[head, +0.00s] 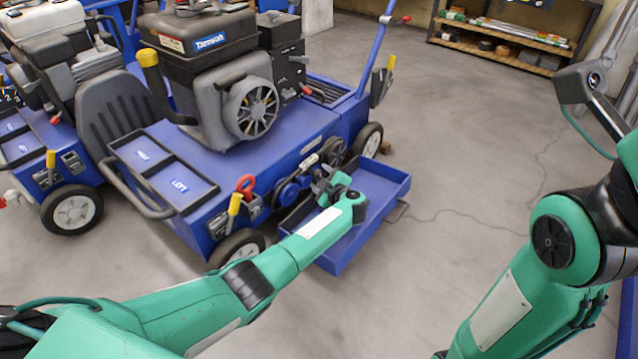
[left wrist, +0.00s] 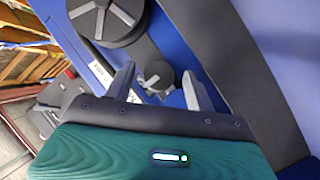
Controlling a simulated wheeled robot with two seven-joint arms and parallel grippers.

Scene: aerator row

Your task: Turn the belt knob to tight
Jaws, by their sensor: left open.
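The belt knob (left wrist: 158,73) is a small dark grey round knob on the blue machine in the left wrist view. My left gripper (left wrist: 158,84) is open, with one pale grey finger on each side of the knob. I cannot tell whether a finger touches it. In the head view my left gripper (head: 325,188) is at the belt drive of the nearest blue aerator (head: 225,160), and hides the knob there. My right arm rises at the right edge of the head view. Its dark grey end (head: 578,83) shows, but its fingers cannot be made out.
A black pulley wheel (left wrist: 107,18) and a wide black belt (left wrist: 205,45) lie close to the left gripper. A blue tray (head: 365,225) juts out beneath it. Open concrete floor (head: 470,170) lies right.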

